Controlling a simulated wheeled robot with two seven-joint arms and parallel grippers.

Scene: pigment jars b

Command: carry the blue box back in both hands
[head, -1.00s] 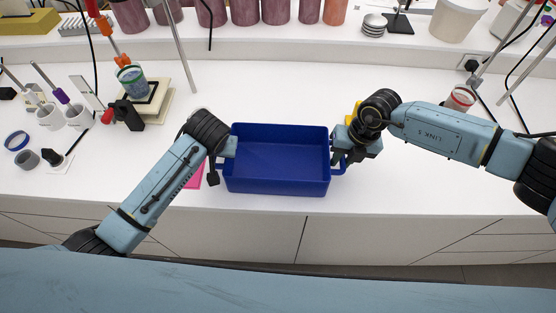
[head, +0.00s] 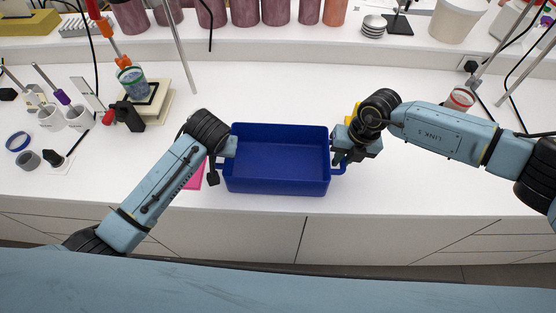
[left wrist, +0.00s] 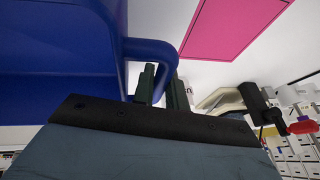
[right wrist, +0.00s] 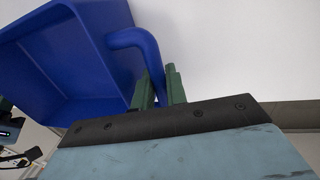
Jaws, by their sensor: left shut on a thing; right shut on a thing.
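The blue box (head: 280,165) is an open, empty tub with a loop handle at each end, at the front middle of the white bench in the head view. It looks level; I cannot tell whether it touches the bench. My left gripper (left wrist: 162,88) is shut on the box's left handle (left wrist: 150,50), and the wall of the box fills the left of that view. My right gripper (right wrist: 159,88) is shut on the right handle (right wrist: 140,40). In the head view, my right gripper (head: 339,160) shows at the box's right end; the left fingertips are mostly hidden.
A pink sheet (head: 196,176) lies partly under my left arm. A yellow thing (head: 351,113) is mostly hidden behind my right wrist. Cups (head: 78,115), a black stand and a tape ring crowd the left. A small red-rimmed jar (head: 460,98) stands right. The bench behind the box is clear.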

